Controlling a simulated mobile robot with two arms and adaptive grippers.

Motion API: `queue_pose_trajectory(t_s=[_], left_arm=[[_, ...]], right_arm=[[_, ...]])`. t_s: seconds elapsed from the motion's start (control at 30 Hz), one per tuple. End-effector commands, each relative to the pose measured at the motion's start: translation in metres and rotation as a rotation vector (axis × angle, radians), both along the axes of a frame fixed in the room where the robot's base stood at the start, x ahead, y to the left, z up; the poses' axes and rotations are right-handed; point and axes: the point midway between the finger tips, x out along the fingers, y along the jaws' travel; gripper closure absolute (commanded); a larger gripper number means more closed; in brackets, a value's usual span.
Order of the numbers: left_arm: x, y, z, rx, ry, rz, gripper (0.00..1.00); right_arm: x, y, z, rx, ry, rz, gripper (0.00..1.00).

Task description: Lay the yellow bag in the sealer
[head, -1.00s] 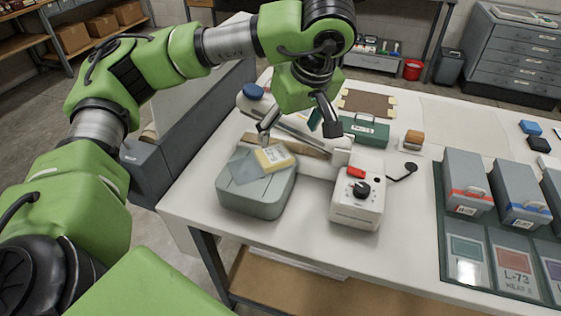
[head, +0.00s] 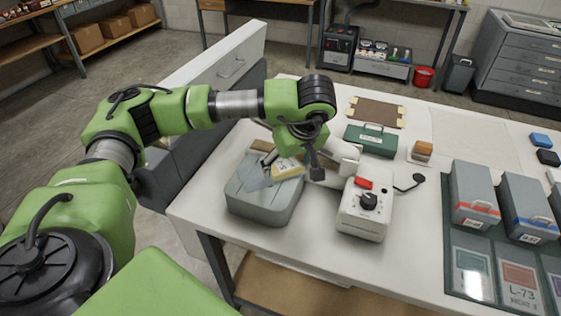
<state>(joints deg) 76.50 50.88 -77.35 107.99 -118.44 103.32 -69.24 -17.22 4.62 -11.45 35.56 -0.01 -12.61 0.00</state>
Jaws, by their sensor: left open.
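The yellow bag (head: 288,171) lies on top of a grey-green box (head: 266,209), near its back right corner. A translucent grey sheet lies to its left; I cannot tell whether it is part of the bag. My left gripper (head: 293,165) is open, with its fingers on either side of the bag's far part, low over it. I cannot tell whether they touch it. The sealer (head: 363,211), a white unit with a black knob and a red part on top, stands just right of the box. Its long bar behind is partly hidden by my gripper. My right gripper is not in view.
A green case (head: 370,140) and an orange-brown block (head: 422,150) stand behind the sealer. A black round-ended lever (head: 410,183) juts out right of it. Grey boxes with red and blue stripes (head: 474,193) stand on the right. Table (head: 420,245) between is clear.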

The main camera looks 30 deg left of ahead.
Motion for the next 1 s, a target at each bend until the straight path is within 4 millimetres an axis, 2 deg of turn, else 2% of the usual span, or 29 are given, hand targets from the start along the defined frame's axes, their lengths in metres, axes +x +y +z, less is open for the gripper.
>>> queue_pose_trajectory(t_s=[0.13,0.33,0.37,0.47,0.57,0.6,1.0], left_arm=[[0.0017,0.0040,-0.0116,0.001,0.001,-0.001,0.29],[0.0025,0.0041,-0.0131,0.000,0.000,-0.001,0.29],[0.0025,0.0041,-0.0131,0.000,0.000,-0.001,0.32],[0.0025,0.0040,-0.0129,0.000,0.000,-0.001,0.58],[0.0024,0.0040,-0.0128,0.000,0.000,-0.001,0.60],[0.0025,0.0041,-0.0125,0.000,-0.002,-0.002,0.63],[0.0030,0.0029,-0.0080,0.000,-0.002,0.001,0.63]], right_arm=[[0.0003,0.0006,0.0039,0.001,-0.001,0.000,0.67],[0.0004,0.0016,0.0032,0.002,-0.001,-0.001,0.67],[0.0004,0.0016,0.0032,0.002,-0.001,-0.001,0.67],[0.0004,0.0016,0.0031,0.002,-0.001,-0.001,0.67],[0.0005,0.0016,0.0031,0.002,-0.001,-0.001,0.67],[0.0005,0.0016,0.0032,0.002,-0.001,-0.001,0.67],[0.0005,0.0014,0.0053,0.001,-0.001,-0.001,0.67]])
